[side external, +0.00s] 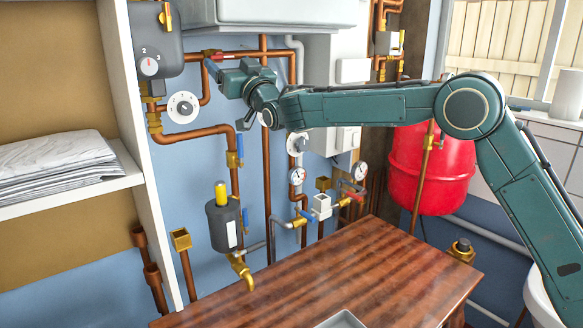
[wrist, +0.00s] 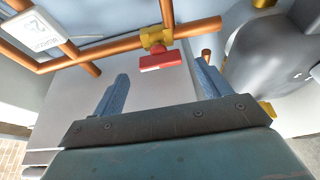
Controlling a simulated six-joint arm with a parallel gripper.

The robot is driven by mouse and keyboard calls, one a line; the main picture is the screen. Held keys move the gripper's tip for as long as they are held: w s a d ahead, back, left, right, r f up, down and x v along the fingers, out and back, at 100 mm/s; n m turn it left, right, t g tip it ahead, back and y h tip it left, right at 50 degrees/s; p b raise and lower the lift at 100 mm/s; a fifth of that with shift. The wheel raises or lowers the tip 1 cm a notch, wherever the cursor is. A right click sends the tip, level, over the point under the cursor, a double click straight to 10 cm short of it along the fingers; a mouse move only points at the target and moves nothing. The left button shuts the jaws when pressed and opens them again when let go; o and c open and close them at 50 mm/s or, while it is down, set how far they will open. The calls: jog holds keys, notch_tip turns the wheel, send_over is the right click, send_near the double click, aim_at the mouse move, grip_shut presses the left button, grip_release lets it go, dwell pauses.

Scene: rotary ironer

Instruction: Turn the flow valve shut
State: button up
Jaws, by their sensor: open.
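A valve with a brass body (wrist: 154,38) and a short red handle (wrist: 163,61) sits on a copper pipe in the wrist view. The handle lies roughly along the pipe. In the side view the red handle (side external: 212,53) is small, at the upper left on the horizontal copper pipe. No readable label marks it as the flow valve. My gripper (wrist: 160,84) is open and empty, its two blue fingers apart with the red handle beyond and between their tips. In the side view my gripper (side external: 211,66) is just below the red handle; I cannot tell whether they touch.
A grey rounded housing (wrist: 275,60) is close to the right finger. A white plate (wrist: 40,35) hangs at the left. Copper pipes, a white dial (side external: 183,107) and a blue-handled valve (side external: 240,147) are near my arm. The wooden table (side external: 330,280) below is mostly clear.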

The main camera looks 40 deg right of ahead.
aim_at(220, 57)
jog(key=shift+x, duration=1.35)
jog(key=c, duration=1)
